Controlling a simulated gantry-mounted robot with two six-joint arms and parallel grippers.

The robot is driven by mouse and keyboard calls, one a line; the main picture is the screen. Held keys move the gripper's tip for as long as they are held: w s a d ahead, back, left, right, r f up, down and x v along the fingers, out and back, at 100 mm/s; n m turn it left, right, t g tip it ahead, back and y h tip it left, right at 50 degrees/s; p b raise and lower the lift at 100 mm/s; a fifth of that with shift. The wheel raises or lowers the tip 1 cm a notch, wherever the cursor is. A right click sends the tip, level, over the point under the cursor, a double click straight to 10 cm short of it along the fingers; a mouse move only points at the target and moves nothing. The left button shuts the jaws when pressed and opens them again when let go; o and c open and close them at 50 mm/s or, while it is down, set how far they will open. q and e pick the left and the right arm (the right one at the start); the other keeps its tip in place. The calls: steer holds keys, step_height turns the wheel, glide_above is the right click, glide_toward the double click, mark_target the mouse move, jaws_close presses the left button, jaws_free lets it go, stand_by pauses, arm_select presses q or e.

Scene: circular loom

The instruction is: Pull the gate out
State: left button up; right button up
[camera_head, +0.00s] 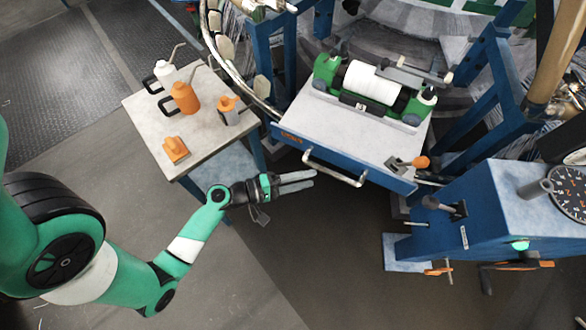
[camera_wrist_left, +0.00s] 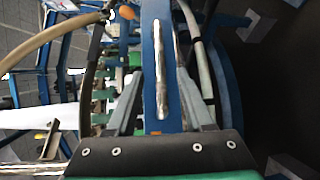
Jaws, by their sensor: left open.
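The gate appears to be the pale shelf with a blue front (camera_head: 290,137), which carries a silver bar handle (camera_head: 335,171). My left gripper (camera_head: 314,177) is open and empty, just in front of the handle's left end. In the left wrist view the silver handle (camera_wrist_left: 161,85) and the blue front (camera_wrist_left: 150,50) show between my two open fingers (camera_wrist_left: 160,105). I cannot tell how deep the handle lies between them. My right gripper is not in view.
On the shelf sit a white roll (camera_head: 372,83) in green holders and an orange-knobbed lever (camera_head: 420,163). A side table (camera_head: 200,140) with bottles stands at left. A blue control box (camera_head: 490,225) with a dial stands at right. The floor in front is clear.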

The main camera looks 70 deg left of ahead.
arm_select(q)
steer(key=shift+s+a+r, duration=0.15)
steer(key=shift+s, duration=0.75)
steer(key=shift+s+a+r, duration=0.1)
steer(key=shift+s+r, duration=0.05)
steer(key=shift+s, duration=0.75)
